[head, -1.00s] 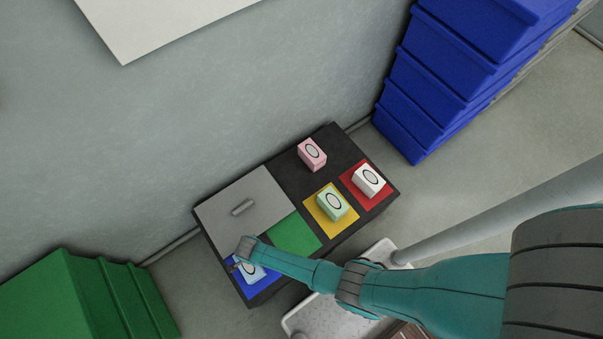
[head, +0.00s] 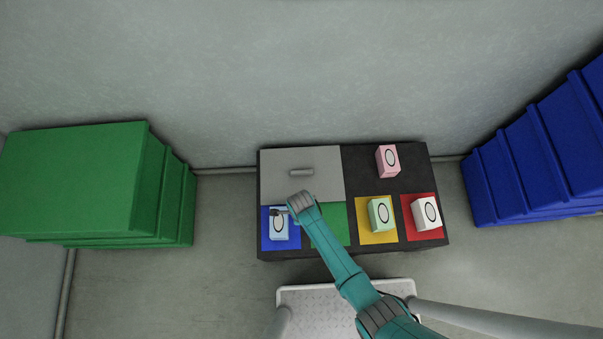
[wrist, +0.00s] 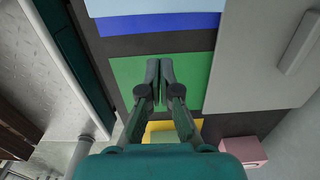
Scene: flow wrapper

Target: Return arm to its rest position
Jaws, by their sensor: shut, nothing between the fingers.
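My gripper (head: 278,211) is shut and empty, beside the upper part of the light blue box (head: 279,229) in the head view. That box stands on the blue square (head: 267,241) of the dark table. In the wrist view my closed fingertips (wrist: 160,68) show against the green square (wrist: 196,72). The light blue box (wrist: 150,6) is at the top edge there, apart from the fingertips. My arm crosses the front of the table and hides part of the green square in the head view.
The table also bears a light green box (head: 379,214), a white box (head: 427,214), a pink box (head: 388,160) and a grey panel with a handle (head: 301,172). Green crates (head: 80,180) stand left, blue crates (head: 535,150) right. A wall rises behind.

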